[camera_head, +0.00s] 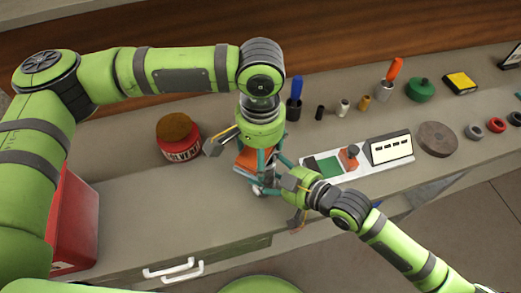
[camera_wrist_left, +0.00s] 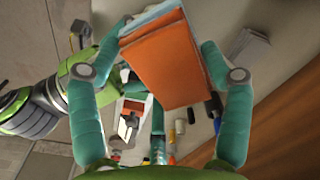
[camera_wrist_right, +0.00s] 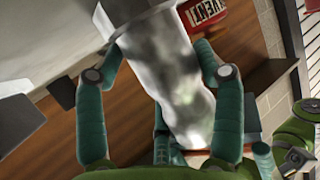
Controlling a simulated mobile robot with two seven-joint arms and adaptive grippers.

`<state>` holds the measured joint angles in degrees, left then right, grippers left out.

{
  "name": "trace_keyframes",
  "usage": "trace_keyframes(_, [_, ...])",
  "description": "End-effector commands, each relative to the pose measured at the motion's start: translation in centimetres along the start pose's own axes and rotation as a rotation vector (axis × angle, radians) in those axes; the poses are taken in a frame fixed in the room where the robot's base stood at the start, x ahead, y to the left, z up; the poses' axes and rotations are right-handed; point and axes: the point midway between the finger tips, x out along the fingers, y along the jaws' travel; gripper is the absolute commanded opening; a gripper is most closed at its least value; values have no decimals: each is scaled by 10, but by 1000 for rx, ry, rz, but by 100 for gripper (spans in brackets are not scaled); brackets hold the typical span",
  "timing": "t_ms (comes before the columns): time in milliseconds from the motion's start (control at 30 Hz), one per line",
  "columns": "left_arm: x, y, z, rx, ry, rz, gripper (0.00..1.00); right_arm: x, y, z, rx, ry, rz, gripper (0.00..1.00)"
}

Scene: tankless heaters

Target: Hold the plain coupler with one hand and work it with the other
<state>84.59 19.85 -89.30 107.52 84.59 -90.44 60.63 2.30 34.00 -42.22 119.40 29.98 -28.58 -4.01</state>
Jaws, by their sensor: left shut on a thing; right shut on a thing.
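My left gripper (camera_wrist_left: 160,55) is shut on an orange slab-like pad (camera_wrist_left: 172,62) with a pale, bluish edge. The pad shows in the head view (camera_head: 245,159) beneath the left wrist. My right gripper (camera_wrist_right: 155,60) is shut on a shiny silver cylinder (camera_wrist_right: 172,85), which looks like the plain coupler. In the head view the two grippers meet close together above the front of the counter, the right one (camera_head: 268,184) at the lower right of the left. The coupler is mostly hidden there, and I cannot tell whether the pad touches it.
A red solvent can (camera_head: 181,145) with a brown top stands left of the grippers. A pale tray (camera_head: 340,176) with a green pad and a display card lies to the right. Several small fittings and handled tools stand behind it. The front-left counter (camera_head: 140,215) is clear.

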Motion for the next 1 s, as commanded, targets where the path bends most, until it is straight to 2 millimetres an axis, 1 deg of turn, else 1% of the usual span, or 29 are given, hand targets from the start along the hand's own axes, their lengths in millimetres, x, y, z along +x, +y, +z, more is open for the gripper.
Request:
trace_keyframes(267, [1, 19, 19, 4, -2, 2, 53, 0, 0, 2, 3, -4, 0, 27])
trace_keyframes(733, [1, -10, -10, -2, -1, 1, 53, 0, 0, 2, 2, -4, 0, 27])
trace_keyframes(1000, [1, 11, 10, 5, -2, 2, 53, 0, 0, 2, 2, -4, 0, 27])
